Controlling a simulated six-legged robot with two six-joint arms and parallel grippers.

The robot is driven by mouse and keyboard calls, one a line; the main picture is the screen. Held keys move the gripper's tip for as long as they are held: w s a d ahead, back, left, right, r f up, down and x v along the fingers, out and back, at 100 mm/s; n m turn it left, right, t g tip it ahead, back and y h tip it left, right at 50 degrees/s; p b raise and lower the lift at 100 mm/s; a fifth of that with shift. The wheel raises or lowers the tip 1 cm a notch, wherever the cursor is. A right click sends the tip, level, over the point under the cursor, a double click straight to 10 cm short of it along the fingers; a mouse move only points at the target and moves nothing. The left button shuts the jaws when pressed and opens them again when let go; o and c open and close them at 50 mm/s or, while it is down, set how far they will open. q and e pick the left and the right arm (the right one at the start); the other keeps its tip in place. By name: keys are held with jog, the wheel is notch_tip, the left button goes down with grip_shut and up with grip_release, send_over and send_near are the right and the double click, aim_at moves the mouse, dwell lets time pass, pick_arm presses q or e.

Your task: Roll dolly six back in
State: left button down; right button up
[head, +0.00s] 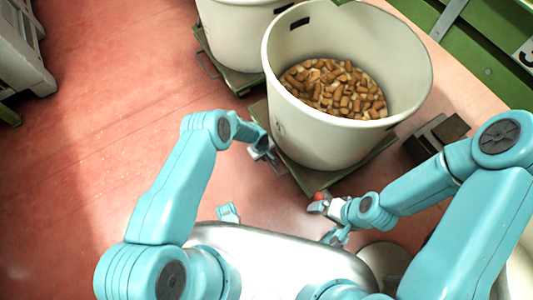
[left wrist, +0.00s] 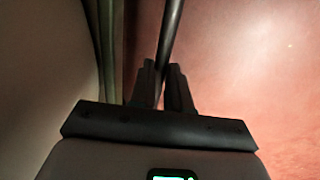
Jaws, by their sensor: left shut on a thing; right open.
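A green dolly (head: 312,184) stands on the red floor and carries a big white tub (head: 325,145) part filled with brown cork stoppers (head: 335,88). No number shows on this dolly. My left gripper (head: 268,152) is at the dolly's near left side, shut on its thin metal handle. In the left wrist view the fingers (left wrist: 161,88) close around a dark bar, the handle (left wrist: 172,30), which runs upward between them. My right gripper (head: 318,207) is open near the dolly's front corner, beside a small red thing (head: 319,196); I cannot tell whether they touch.
A second white tub (head: 235,35) on a green dolly (head: 238,80) with a handle stands close behind on the left. Dark blocks (head: 437,135) lie right of the tub. A green structure (head: 475,60) lines the upper right. A grey cabinet (head: 22,50) is far left; floor between is clear.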

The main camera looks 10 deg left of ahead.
pick_arm(q)
jog(key=shift+w+d+r, duration=0.1)
jog(key=shift+w+d, duration=0.15)
jog(key=c, duration=1.1)
grip_release()
jog(key=shift+s+a, duration=0.1)
notch_tip(320, 180, up, 16)
jog(key=s+a+p, duration=0.2)
jog(key=p, duration=0.8)
jog(key=shift+s+a, duration=0.15)
